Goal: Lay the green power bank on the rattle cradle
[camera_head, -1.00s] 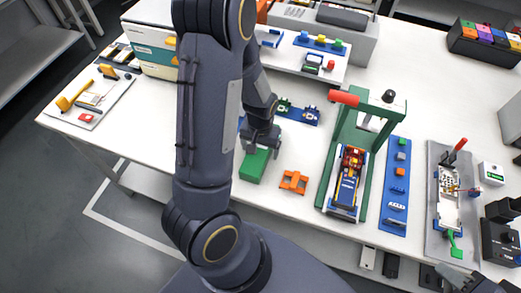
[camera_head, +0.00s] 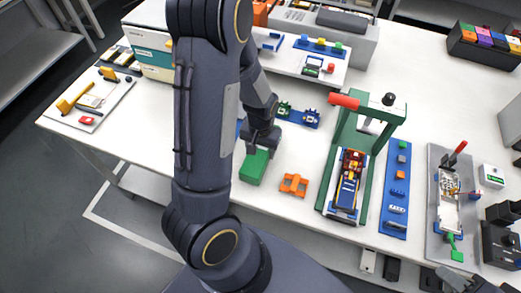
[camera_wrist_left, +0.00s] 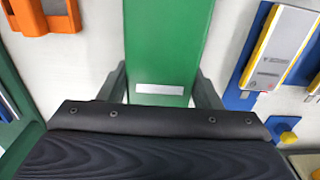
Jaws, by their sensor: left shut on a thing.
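The green power bank (camera_head: 254,166) is a long green block left of the orange cradle in the head view. My left gripper (camera_head: 259,145) is shut on it from above. In the left wrist view the power bank (camera_wrist_left: 165,45) stands between the two fingers, with a white label facing the camera. I cannot tell whether it touches the table. An orange open frame (camera_head: 293,184), which looks like the rattle cradle, sits empty just to the right. My right gripper (camera_head: 452,274) shows only partly at the lower right edge, its jaws unclear.
A green press frame (camera_head: 332,150) with a red handle stands right of the orange frame. A blue strip (camera_head: 396,205) with small parts lies beyond it. A blue fixture (camera_head: 297,115) lies behind my left gripper. Bare white table (camera_head: 150,120) is free at the left.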

